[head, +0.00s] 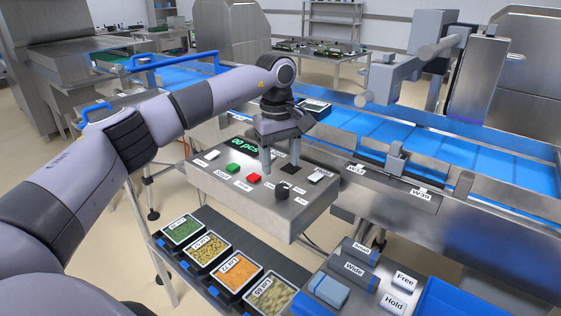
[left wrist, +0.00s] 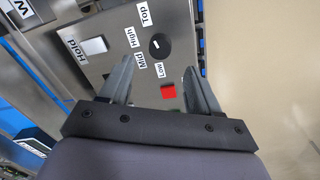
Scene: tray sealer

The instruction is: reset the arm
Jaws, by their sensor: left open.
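My left arm reaches in from the left in the head view. My left gripper (head: 281,160) points down over the control panel (head: 225,190), its fingers apart with nothing between them. In the left wrist view the gripper (left wrist: 156,80) is also open and empty. The wrist view shows the knob (left wrist: 159,46) and the red button (left wrist: 168,91) near the fingers. Whether the fingertips touch the panel is unclear. My right gripper is not seen.
Several filled trays, one of them orange (head: 235,270), stand in a row below the panel. A blue conveyor (head: 400,146) runs behind it.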

